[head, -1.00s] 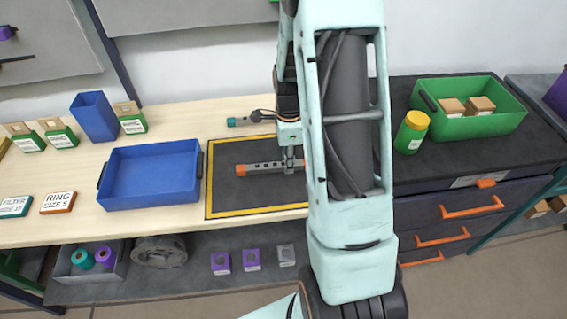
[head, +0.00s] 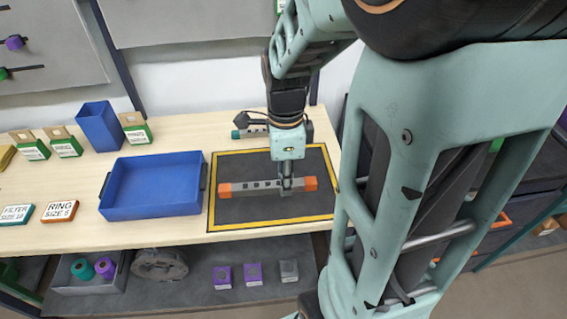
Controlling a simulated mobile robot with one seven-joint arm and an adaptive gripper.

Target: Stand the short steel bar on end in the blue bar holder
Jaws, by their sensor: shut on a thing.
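A grey steel bar with orange ends and a row of dark holes (head: 255,187) lies level over the dark mat with the yellow border (head: 230,216). My gripper (head: 286,187) points down and is shut on this bar, right of its middle. I cannot tell whether the bar touches the mat. A second bar with a teal end (head: 238,134) lies behind the mat, partly hidden by my gripper and wrist. The tall, open-topped blue bar holder (head: 100,127) stands upright at the back left of the table, apart from my gripper.
A shallow blue tray (head: 150,207) sits between the mat and the table's left part. Small green-and-tan boxes (head: 138,129) flank the holder. Label blocks (head: 59,211) lie front left. My arm hides the right side. A lower shelf holds purple blocks (head: 222,277).

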